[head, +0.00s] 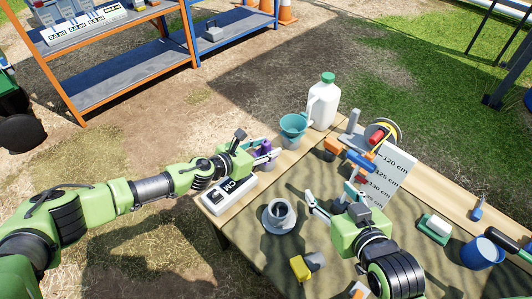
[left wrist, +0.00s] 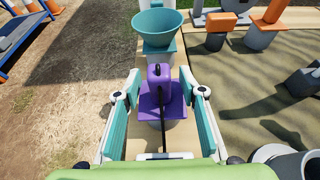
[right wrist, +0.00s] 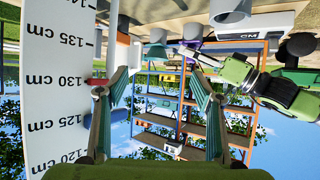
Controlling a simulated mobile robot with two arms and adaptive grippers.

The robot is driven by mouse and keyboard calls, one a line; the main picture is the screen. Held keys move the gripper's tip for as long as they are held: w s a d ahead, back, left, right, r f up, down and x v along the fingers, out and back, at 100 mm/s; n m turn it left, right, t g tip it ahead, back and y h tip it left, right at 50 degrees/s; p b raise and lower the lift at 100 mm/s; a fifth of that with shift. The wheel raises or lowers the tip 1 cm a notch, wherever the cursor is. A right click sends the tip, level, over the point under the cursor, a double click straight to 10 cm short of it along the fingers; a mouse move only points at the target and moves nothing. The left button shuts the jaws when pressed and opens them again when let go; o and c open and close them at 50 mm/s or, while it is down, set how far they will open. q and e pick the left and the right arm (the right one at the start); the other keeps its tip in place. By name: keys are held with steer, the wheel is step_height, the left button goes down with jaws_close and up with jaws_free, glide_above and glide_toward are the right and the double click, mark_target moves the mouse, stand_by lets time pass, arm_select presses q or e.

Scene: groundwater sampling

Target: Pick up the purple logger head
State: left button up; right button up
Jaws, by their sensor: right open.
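The purple logger head (left wrist: 158,98) is a purple block with a wider square plate, on a grey base near the table's left edge. It also shows partly in the head view (head: 264,147), just beyond my left gripper. My left gripper (left wrist: 161,95) is open, with its teal finger pads on either side of the purple plate. I cannot tell whether a pad touches it. My right gripper (head: 332,200) is open and empty over the middle of the table. In the right wrist view its fingers (right wrist: 159,85) stand apart with nothing between them.
A teal funnel (head: 293,124) stands just beyond the logger head, beside a white jug (head: 323,103). A white CM box (head: 230,193) lies under my left wrist. A depth board (head: 390,180) stands beside my right gripper.

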arm_select(q)
steer(key=shift+c, duration=0.5)
jaws_close()
steer(key=shift+r, duration=0.1)
